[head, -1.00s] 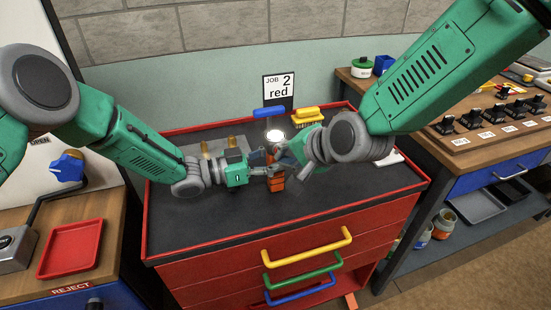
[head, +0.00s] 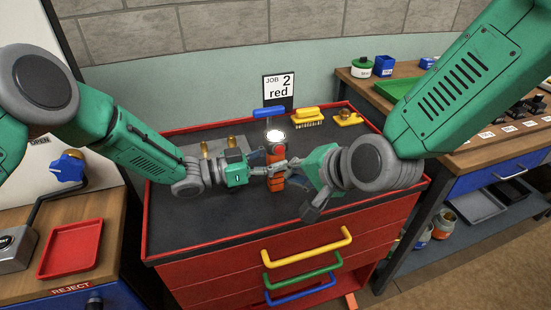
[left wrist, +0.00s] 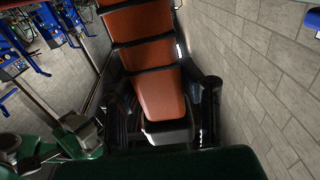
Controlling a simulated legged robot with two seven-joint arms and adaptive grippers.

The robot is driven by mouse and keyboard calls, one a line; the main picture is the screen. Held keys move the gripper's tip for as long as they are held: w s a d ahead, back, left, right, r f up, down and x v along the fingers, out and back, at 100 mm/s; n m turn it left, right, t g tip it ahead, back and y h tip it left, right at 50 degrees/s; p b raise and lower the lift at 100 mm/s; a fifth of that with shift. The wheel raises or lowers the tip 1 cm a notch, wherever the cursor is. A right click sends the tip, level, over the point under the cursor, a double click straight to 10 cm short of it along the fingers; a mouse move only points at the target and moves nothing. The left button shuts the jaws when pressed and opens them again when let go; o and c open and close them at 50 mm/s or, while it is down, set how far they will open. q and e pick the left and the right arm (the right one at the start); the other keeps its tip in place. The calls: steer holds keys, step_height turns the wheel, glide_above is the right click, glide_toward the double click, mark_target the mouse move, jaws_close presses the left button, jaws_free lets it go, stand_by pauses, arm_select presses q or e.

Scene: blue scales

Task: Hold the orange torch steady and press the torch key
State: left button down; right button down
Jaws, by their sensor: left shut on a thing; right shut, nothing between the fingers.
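The orange torch (head: 276,183) with dark bands stands upright over the red tool chest's dark top, its pale round head (head: 275,136) bright at the upper end. My left gripper (head: 272,171) is shut on the torch from the left. In the left wrist view the torch's orange body (left wrist: 158,95) lies between the dark fingers. My right gripper (head: 291,163) is shut and empty, its tips close to the torch's right side. I cannot tell whether they touch it. The torch key is too small or hidden to make out.
A job card (head: 279,88) reading "JOB 2 red" stands at the back of the chest (head: 215,238). A blue-handled item (head: 268,112), a yellow brush (head: 308,117) and brass pieces on a grey plate (head: 205,149) lie behind the grippers. The chest top's front left is clear.

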steer(key=shift+s+d, duration=0.15)
steer(key=shift+s, duration=0.25)
arm_select(q)
steer(key=c, duration=1)
jaws_free()
